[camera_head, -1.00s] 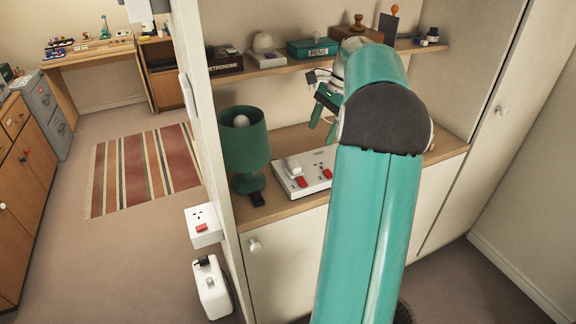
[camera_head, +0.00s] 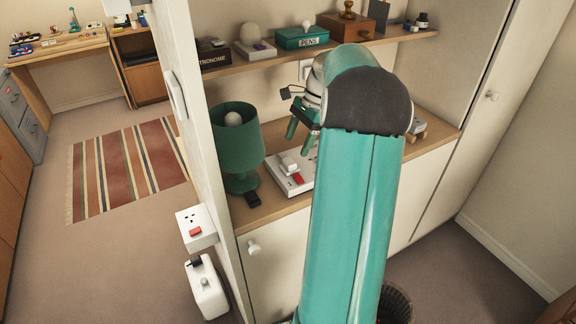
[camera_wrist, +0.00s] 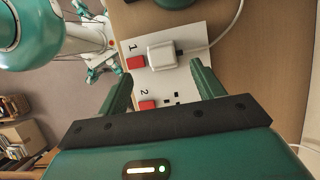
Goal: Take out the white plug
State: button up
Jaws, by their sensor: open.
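The white plug (camera_wrist: 162,55) sits in the socket by the "1" mark on a white socket panel (camera_wrist: 137,82), with a red switch beside it and a white cord running off to the upper right. In the head view the plug (camera_head: 288,164) stands on the panel, on the wooden counter. My gripper (camera_wrist: 158,80) is open and empty. In the wrist view its two green fingers point toward the plug, one on each side of the panel. In the head view my gripper (camera_head: 299,132) hangs above the panel, and my arm hides the panel's right part.
A green lamp (camera_head: 240,145) stands on the counter just left of the panel. A shelf (camera_head: 300,58) with a green pens box (camera_head: 302,38) runs above the counter. A partition wall edge with a socket box (camera_head: 196,226) is at left.

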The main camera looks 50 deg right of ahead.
aim_at(289, 161)
jog(key=shift+s+a+f, duration=0.1)
jog(key=shift+a+f, duration=0.15)
jog(key=shift+f, duration=0.4)
jog(key=x, duration=0.5)
jog(key=shift+w+d, duration=0.15)
jog(key=shift+w, duration=0.15)
jog(key=c, duration=1.1)
jog(key=shift+r, duration=0.45)
notch_tip(289, 161, up, 2)
jog(key=shift+r, duration=0.1)
jog(key=s+a+r, duration=0.4)
jog(key=s+r, duration=0.1)
jog(key=s+a+r, duration=0.5)
jog(key=shift+s+a+r, duration=0.2)
jog(key=shift+s, duration=0.05)
